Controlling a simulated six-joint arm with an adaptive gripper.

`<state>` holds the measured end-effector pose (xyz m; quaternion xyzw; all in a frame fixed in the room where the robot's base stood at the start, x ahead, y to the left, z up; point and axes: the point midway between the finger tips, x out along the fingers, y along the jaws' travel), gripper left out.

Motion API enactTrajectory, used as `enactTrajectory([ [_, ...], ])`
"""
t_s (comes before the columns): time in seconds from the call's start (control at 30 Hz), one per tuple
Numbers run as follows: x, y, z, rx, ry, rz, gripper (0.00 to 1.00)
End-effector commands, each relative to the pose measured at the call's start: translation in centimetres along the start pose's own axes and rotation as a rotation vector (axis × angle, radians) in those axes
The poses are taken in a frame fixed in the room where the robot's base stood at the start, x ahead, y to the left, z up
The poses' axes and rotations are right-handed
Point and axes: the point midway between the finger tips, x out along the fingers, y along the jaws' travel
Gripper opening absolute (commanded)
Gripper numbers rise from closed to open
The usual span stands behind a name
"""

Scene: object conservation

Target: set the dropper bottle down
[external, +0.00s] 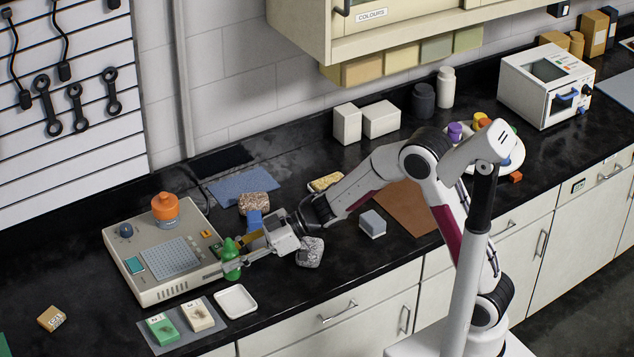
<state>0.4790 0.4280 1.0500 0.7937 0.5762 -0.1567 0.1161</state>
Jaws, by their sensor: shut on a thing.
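The green dropper bottle (231,270) is between the fingers of my gripper (233,256), which is shut on it. The bottle looks upright, with its narrow top pointing up. It is at the right edge of the beige instrument (150,285), behind the white tray (235,313). The fingers cover part of its middle. I cannot tell whether its base touches anything.
An orange-capped jar (165,208) stands on the instrument. A grey mat (197,341) with a green and a pale packet lies in front. A speckled grey stone (310,254), a brown stone (258,203) and a blue block (255,221) are near my gripper.

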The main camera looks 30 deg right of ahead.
Motion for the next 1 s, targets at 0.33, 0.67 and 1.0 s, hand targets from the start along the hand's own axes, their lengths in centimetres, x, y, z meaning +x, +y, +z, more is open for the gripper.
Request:
enactTrajectory([
  [0.33,0.1,0.0,0.3,0.001,-0.001,-0.001,0.07],
  [0.67,1.5,-0.1,3.8,0.004,-0.003,-0.002,0.07],
  [1.0,2.4,0.0,5.8,0.000,0.000,0.000,0.07],
])
